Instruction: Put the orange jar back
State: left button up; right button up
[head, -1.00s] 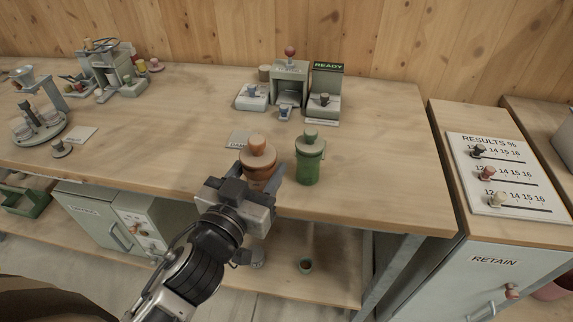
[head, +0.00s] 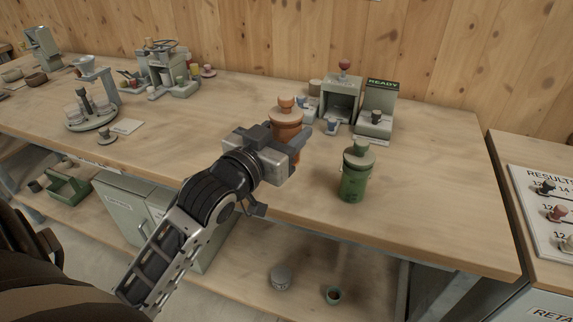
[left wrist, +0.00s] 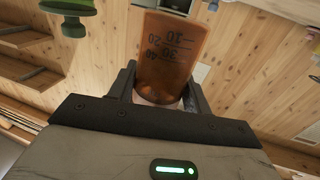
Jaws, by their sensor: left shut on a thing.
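The orange jar (head: 287,121), with a round knob on its lid, is held upright at the end of my left arm. My left gripper (head: 297,142) is shut on it. In the left wrist view the see-through orange body (left wrist: 170,48) with dark scale marks sits between the two fingers (left wrist: 158,92), and the scale numbers appear upside down. The jar appears lifted off the bench, though the arm hides its base in the head view. The green jar (head: 354,178) stands upright to the right, near the bench's front edge. My right gripper is not in view.
A grey device (head: 340,97) and the READY unit (head: 377,112) stand behind the jars. A press (head: 165,70) and a round carousel stand (head: 93,118) are at the left. The bench (head: 430,185) is clear right of the green jar. A lower shelf holds small cups.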

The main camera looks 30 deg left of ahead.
aim_at(287, 140)
pick_arm(q)
jog(key=shift+w+a+f+b, duration=0.1)
jog(key=shift+w+a+f, duration=0.3)
jog(key=shift+f, duration=0.85)
jog(key=shift+w+a+f+b, duration=0.2)
jog(key=shift+w+f, duration=0.45)
jog(key=shift+f, duration=0.6)
jog(key=shift+w+a+f+b, duration=0.1)
jog(key=shift+w+a+f, duration=0.3)
jog(key=shift+f, duration=0.85)
jog(key=shift+w+d, duration=0.1)
jog(key=shift+f, duration=0.15)
jog(key=o, duration=0.9)
jog(key=s, duration=1.2)
jog(key=shift+b, duration=0.35)
